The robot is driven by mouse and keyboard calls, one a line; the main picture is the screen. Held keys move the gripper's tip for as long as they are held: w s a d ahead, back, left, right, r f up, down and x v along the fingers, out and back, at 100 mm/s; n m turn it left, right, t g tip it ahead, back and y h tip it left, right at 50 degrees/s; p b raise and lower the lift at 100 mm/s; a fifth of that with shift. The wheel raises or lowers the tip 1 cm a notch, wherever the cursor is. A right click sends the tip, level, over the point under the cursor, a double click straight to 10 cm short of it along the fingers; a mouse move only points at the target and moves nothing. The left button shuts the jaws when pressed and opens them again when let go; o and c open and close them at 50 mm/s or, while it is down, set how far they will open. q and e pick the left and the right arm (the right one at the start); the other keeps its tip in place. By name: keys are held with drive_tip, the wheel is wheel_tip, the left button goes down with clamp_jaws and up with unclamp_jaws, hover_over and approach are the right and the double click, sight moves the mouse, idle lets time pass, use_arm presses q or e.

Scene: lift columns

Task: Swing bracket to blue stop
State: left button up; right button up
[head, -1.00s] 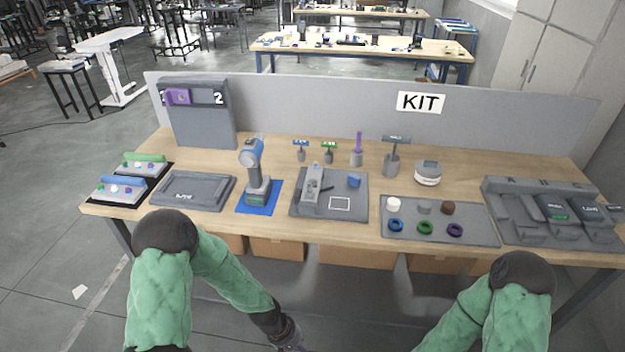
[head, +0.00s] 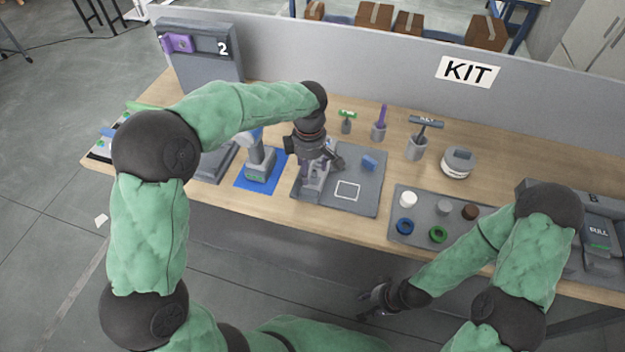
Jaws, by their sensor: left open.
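The grey bracket (head: 313,188) lies along the left side of a grey plate (head: 362,206), partly hidden under my gripper. The blue stop (head: 369,163) is a small blue block on the same plate, to the right of the bracket and apart from it. My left gripper (head: 322,165) is open and points down over the far part of the bracket; whether it touches the bracket cannot be told. My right gripper (head: 368,305) is open and empty, in front of the table's front edge.
A blue and grey drill (head: 257,160) stands on a blue mat (head: 243,184) left of the plate. Behind are upright tools in holders, such as a grey T-handle (head: 425,122). A tray (head: 404,236) with rings and pucks lies to the right. A grey panel (head: 350,68) closes the back.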

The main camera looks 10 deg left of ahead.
sight(310, 189)
use_arm(q)
wheel_tip(310, 189, down, 10)
drive_tip(key=shift+r+b, duration=0.15)
drive_tip(key=shift+b, duration=0.7)
clamp_jaws()
